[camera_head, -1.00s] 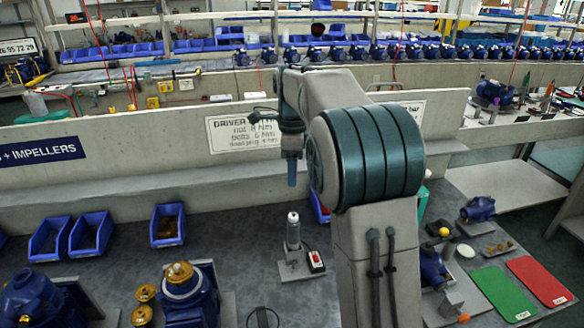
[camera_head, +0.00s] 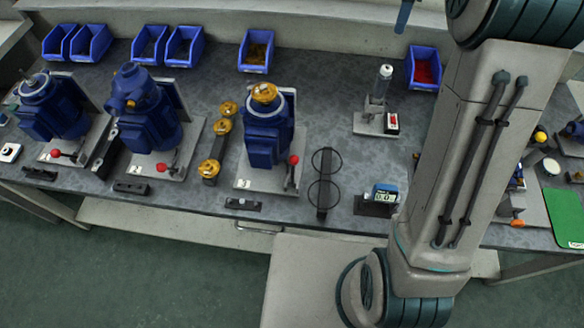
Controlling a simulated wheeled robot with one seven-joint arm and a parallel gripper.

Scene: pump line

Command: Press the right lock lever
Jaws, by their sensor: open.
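The right lock lever (camera_head: 292,168) is a short dark lever with a red knob. It sits on the light base plate at the right side of the rightmost blue pump (camera_head: 268,135), which has a yellow-brass top. The tip of my gripper (camera_head: 403,17) shows as a blue-grey piece at the top edge, with the rest cut off by the frame. It is open, up and to the right of the lever and well apart from it. Similar red-knobbed levers stand at the middle pump (camera_head: 167,167) and the left pump (camera_head: 62,154).
My arm stands over the right part of the bench. Brass parts (camera_head: 221,126) lie left. Blue bins line the back.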

